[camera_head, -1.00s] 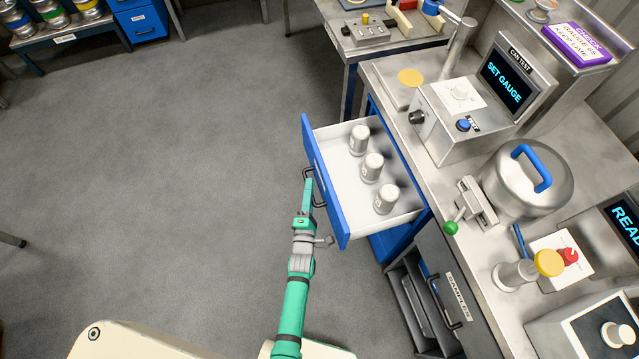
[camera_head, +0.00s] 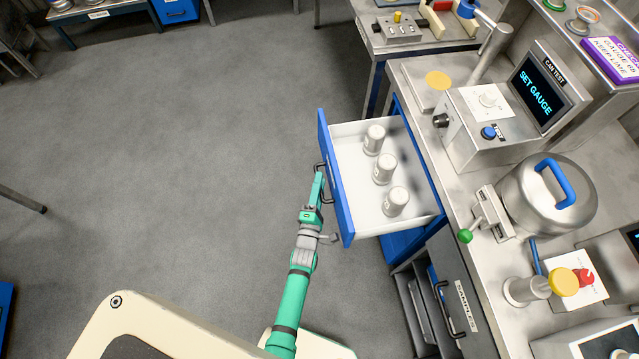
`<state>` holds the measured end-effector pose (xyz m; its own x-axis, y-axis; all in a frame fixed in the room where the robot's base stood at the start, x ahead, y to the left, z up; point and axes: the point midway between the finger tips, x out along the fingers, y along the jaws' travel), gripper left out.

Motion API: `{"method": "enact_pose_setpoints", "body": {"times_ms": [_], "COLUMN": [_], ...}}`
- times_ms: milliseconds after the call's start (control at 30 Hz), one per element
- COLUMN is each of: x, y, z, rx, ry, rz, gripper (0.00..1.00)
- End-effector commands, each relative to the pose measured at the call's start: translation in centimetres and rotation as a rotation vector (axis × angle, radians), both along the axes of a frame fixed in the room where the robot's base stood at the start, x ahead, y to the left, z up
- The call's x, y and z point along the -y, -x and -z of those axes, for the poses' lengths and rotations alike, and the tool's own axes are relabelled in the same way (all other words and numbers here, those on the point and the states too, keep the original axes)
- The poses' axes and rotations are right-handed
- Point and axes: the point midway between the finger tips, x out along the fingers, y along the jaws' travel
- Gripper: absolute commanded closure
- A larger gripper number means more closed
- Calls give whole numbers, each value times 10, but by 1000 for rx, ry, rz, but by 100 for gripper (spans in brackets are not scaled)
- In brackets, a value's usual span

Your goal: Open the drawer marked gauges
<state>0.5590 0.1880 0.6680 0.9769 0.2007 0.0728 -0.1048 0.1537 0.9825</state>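A blue-fronted drawer (camera_head: 336,185) with a white inside stands well out from the blue cabinet under the steel bench. Three pale metal cylinders (camera_head: 384,168) stand upright in a row in it. No marking is readable on its front from this angle. Its dark bar handle (camera_head: 327,196) is on the front face. My gripper (camera_head: 319,178), at the end of the green arm, is at the handle and seems closed on it. The fingers are seen nearly edge-on and hide part of the handle.
Below the drawer, a grey unit marked samples (camera_head: 465,305) has its own dark handle. The bench above carries a can tester (camera_head: 500,110) reading SET GAUGE and a lidded pot (camera_head: 546,195). Open grey floor (camera_head: 180,150) lies left of the drawer.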

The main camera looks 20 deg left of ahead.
Motion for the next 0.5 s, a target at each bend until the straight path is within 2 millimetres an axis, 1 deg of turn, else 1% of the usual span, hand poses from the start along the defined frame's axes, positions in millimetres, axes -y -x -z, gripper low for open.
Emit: {"method": "enact_pose_setpoints", "body": {"times_ms": [167,267,500], "x": [1,2,12], "y": [9,24,68], "z": [1,3,6], "rx": [-1,-3,-3], "ry": [0,-1,-1], "rz": [-1,-2,-2], "gripper": [71,71,71]}}
